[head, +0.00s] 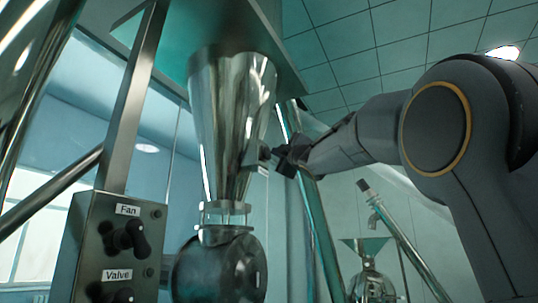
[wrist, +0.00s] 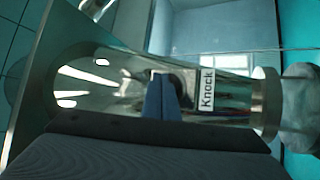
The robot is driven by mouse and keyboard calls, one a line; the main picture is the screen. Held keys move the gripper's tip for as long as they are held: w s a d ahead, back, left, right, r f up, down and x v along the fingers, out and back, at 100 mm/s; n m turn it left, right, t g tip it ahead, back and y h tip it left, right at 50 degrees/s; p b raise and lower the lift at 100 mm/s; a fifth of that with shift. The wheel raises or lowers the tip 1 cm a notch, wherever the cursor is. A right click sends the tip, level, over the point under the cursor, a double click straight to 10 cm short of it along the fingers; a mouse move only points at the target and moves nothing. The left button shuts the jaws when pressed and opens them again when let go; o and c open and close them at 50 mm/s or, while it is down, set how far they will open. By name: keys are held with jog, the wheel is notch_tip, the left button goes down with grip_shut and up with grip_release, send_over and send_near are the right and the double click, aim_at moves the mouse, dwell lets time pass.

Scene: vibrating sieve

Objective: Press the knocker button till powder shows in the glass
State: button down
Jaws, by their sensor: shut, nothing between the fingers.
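The steel cone hopper (head: 225,100) hangs upright in the middle of the head view. The knocker box (head: 257,156) sits on its right side. In the wrist view the white "Knock" label (wrist: 207,88) is readable beside the box. The knocker button itself is mostly hidden behind my fingers. My gripper (head: 283,158) is shut and empty, its tip at or very near the box; I cannot tell if it touches. In the wrist view its blue-grey fingers (wrist: 161,97) overlap the box. The short glass (head: 225,214) below the cone looks clear and pale teal.
A dark round valve housing (head: 215,270) is under the glass. A control box (head: 112,250) with Fan and Valve knobs stands at the left. A slanted steel tube (head: 318,235) runs close below my gripper. Smaller equipment (head: 372,285) stands at the back right.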

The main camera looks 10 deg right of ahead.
jog(key=shift+w+a, duration=0.5)
jog(key=shift+a, duration=0.2)
dwell(1.2)
jog(key=shift+d, duration=0.1)
jog(key=shift+s+d, duration=0.7)
jog(key=shift+d, duration=0.15)
jog(key=shift+d, duration=0.1)
jog(key=s+d, duration=0.1)
jog(key=d, duration=0.1)
jog(key=s+d+p, duration=0.1)
jog(key=s+d, duration=0.1)
jog(key=shift+p, duration=0.3)
jog(key=shift+f, duration=0.1)
dwell(0.8)
